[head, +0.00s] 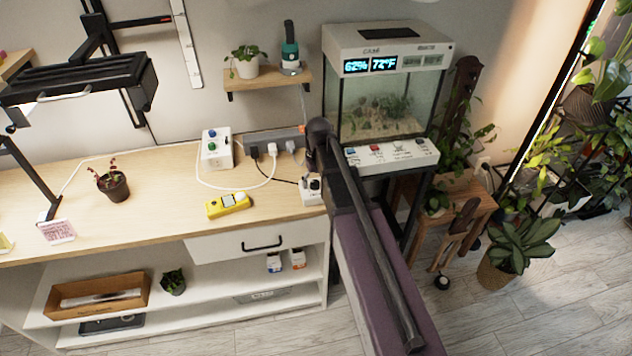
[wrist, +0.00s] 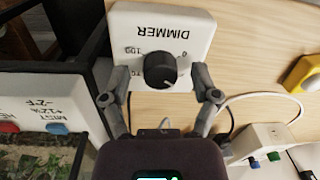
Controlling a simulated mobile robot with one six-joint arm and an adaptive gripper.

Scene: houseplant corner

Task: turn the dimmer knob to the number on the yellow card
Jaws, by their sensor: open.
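The dimmer (wrist: 190,42) is a white box, upside down in the wrist view, with a round black knob (wrist: 160,70) and printed numbers, 100 and 0 among them. Its pointer setting cannot be made out. My gripper (wrist: 161,84) is open, with one finger on each side of the knob; contact cannot be told. In the head view the dimmer (head: 308,196) sits at the bench's right end, partly behind my arm, and my fingers are hard to make out. A pale yellow card (head: 5,243) is cut off at the left edge; its number is unreadable.
A glass terrarium (head: 385,105) with a control strip (head: 392,155) stands close right of the dimmer. A yellow meter (head: 228,205), a white switch box (head: 217,148) and a power strip (head: 275,137) with cables lie left.

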